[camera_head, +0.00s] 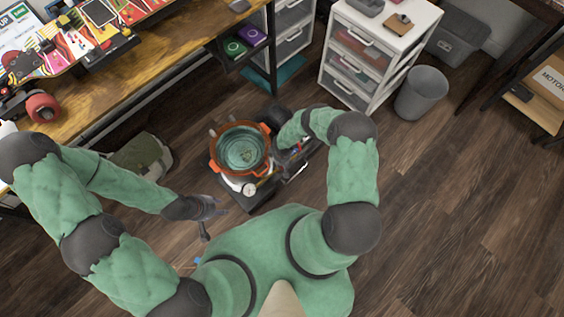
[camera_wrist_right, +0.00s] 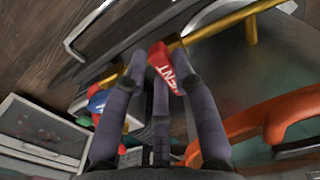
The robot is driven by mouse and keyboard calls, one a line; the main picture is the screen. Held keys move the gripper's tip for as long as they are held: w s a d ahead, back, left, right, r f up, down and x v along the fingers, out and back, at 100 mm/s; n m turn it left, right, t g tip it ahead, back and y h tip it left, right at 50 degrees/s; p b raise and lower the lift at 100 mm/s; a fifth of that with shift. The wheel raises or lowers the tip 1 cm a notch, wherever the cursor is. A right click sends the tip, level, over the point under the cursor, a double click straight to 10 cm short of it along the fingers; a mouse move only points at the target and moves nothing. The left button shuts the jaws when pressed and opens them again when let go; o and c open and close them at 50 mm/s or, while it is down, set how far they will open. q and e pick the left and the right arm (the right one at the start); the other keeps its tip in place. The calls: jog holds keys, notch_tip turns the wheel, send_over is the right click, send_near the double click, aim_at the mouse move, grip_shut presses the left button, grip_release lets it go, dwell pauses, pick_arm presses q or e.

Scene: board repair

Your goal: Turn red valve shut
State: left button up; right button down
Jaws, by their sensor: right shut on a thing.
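The red valve (camera_wrist_right: 162,58) is a small red handle with white lettering on a brass stem, seen in the right wrist view. My right gripper (camera_wrist_right: 158,75) has its dark fingers closed around this handle, beside the orange-rimmed vessel. In the head view the vessel (camera_head: 240,149) is a round orange pot with a clear top, on a dark low stand. The right gripper and valve are mostly hidden there by my arm. My left gripper (camera_head: 212,213) is empty, with its fingers spread, in front of the pot and to its left.
A round gauge (camera_head: 249,189) sits at the front of the vessel. A wooden workbench (camera_head: 150,60) stands at the left, a white drawer unit (camera_head: 335,65) and a grey bin (camera_head: 421,92) at the back. Floor on the right is clear.

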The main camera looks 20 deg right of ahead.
jog(key=shift+m, duration=0.3)
dwell(0.4)
jog(key=c, duration=1)
grip_release()
jog(key=shift+r, duration=0.1)
jog(key=shift+r, duration=5.9)
jog(key=shift+a, duration=0.1)
